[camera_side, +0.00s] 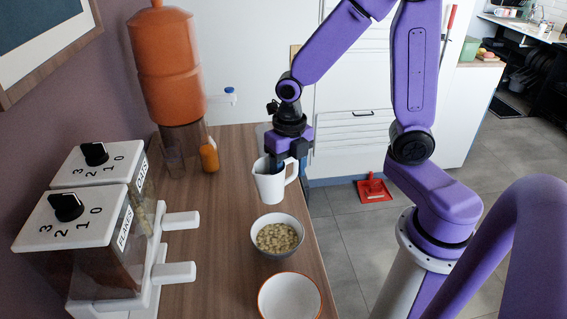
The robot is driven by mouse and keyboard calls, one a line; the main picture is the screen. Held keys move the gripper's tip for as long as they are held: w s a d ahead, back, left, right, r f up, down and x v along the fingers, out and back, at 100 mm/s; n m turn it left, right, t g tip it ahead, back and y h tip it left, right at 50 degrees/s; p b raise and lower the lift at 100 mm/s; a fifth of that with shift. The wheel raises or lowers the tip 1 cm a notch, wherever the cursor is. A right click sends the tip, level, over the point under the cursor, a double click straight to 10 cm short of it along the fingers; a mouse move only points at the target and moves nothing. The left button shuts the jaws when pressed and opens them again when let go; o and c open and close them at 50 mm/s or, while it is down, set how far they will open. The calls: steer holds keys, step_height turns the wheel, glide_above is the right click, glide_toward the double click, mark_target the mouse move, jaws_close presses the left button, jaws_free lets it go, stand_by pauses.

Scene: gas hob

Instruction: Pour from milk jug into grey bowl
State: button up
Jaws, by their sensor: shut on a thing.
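The white milk jug (269,187) is upright behind the grey bowl, with its handle to the right. My gripper (280,163) points down and is shut on the jug near its rim; the fingers are partly hidden by the jug. I cannot tell whether the jug's base touches the counter. The grey bowl (273,219) has a pale inside and holds cereal pieces. It stands on the counter in front of the jug, apart from it. The jug's contents are not visible.
A white bowl with an orange rim (289,297) stands at the front. A cereal dispenser (80,215) fills the left. An orange drink dispenser (166,70) and a small orange bottle (209,156) stand at the back. The counter's right edge runs close to the bowls.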

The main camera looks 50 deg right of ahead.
mark_target(297, 175)
steer(key=f+n, duration=0.1)
steer(key=n, duration=0.1)
steer(key=d+f+n, duration=0.1)
steer(key=n, duration=0.1)
steer(key=s+d+f+n, duration=0.1)
steer(key=n, duration=0.1)
steer(key=shift+f, duration=0.15)
steer(key=shift+r, duration=0.2)
steer(key=shift+d+r+t+h, duration=0.15)
steer(key=shift+r+t+h, duration=0.25)
steer(key=shift+r+h, duration=1.6)
steer(key=shift+h, duration=0.4)
steer(key=shift+a+r+t+h, duration=0.15)
steer(key=shift+r+t+h, duration=0.25)
steer(key=shift+h, duration=0.45)
steer(key=shift+a+r+t+h, duration=0.2)
steer(key=shift+r+h, duration=0.3)
steer(key=shift+h, duration=0.35)
steer(key=shift+s+a+f+h, duration=0.1)
steer(key=shift+a+h, duration=0.05)
steer(key=shift+h, duration=0.45)
